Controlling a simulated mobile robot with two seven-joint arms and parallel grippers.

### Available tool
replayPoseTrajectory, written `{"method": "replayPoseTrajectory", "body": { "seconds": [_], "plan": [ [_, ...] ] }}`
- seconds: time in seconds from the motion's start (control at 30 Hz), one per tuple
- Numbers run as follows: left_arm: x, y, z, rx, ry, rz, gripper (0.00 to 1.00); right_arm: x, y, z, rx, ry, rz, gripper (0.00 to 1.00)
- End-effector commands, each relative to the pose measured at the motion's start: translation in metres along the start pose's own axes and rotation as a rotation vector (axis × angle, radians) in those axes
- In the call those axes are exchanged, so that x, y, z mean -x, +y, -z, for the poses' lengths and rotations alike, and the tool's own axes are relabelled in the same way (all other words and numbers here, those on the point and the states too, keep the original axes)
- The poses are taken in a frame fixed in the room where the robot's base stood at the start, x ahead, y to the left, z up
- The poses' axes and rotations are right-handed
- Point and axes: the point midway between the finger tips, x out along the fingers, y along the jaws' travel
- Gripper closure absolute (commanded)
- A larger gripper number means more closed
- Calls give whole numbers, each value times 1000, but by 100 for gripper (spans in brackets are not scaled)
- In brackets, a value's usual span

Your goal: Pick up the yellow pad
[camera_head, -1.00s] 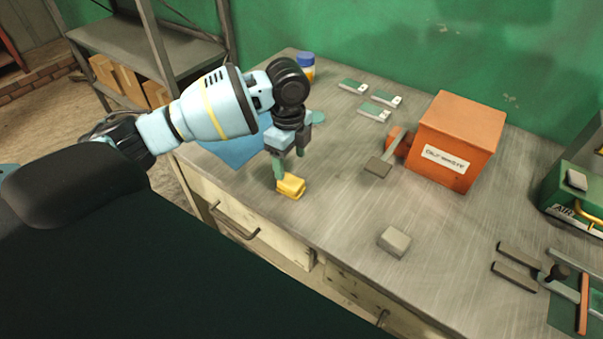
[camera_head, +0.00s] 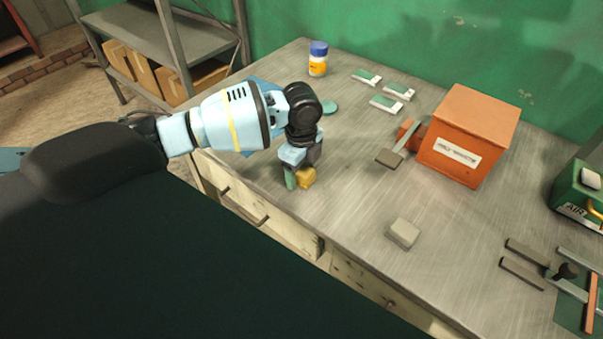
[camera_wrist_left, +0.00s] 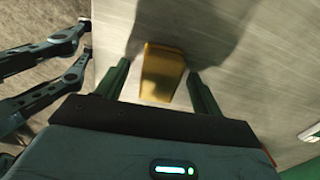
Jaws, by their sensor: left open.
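The yellow pad (camera_head: 306,178) lies on the grey workbench near its front edge, partly hidden by my left gripper in the head view. My left gripper (camera_head: 298,182) is low over the bench, right at the pad. In the left wrist view the pad (camera_wrist_left: 162,72) shows between and just beyond the two green fingers of my left gripper (camera_wrist_left: 160,84). The fingers are open, with a gap on each side of the pad, and nothing is held.
A grey block (camera_head: 403,233) lies on the bench to the right. An orange box (camera_head: 468,135) stands behind it. A white bottle with a blue lid (camera_head: 318,60) stands at the back. Bare bench lies between.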

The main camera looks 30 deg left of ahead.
Motion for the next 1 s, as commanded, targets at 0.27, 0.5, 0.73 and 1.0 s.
{"method": "replayPoseTrajectory", "body": {
  "seconds": [0.27, 0.5, 0.73, 1.0],
  "plan": [
    [-4, 0, 0, 0, 0, 1, 33, 0, 0, 0, 0, 0, 0, 50],
    [-4, 0, 0, 0, 0, 1, 62, 0, 0, 0, 0, 0, 0, 50],
    [-4, 0, 0, 0, 0, 2, 82, 0, 0, 0, 0, 0, 0, 50],
    [0, 0, 0, 0, 0, 2, 82, 0, 0, 0, -1, 0, 0, 50]
  ]
}}
